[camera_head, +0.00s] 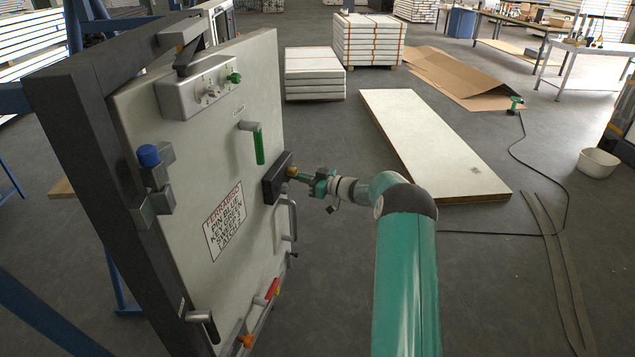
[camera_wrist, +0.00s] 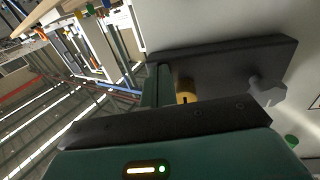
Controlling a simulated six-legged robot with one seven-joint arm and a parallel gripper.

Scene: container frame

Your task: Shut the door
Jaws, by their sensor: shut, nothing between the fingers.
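The door (camera_head: 225,150) is a pale upright panel at the left of the head view, beside a dark frame (camera_head: 85,150). How far it stands from the frame is hard to tell. A dark lock block (camera_head: 275,180) sits near its right edge. My gripper (camera_head: 300,177) is at this block, shut, with nothing seen held. In the wrist view the block (camera_wrist: 225,60) shows close up, with a brass knob (camera_wrist: 185,92) and a grey star-shaped knob (camera_wrist: 267,91). My gripper body hides the lower part of that view. Contact with the knob cannot be told.
The door carries a green handle (camera_head: 258,146), a blue knob (camera_head: 148,155), a red lever (camera_head: 272,290) and a printed sign (camera_head: 226,220). A flat white panel (camera_head: 430,145) lies on the floor behind my arm. Stacked slabs (camera_head: 315,75) stand farther back.

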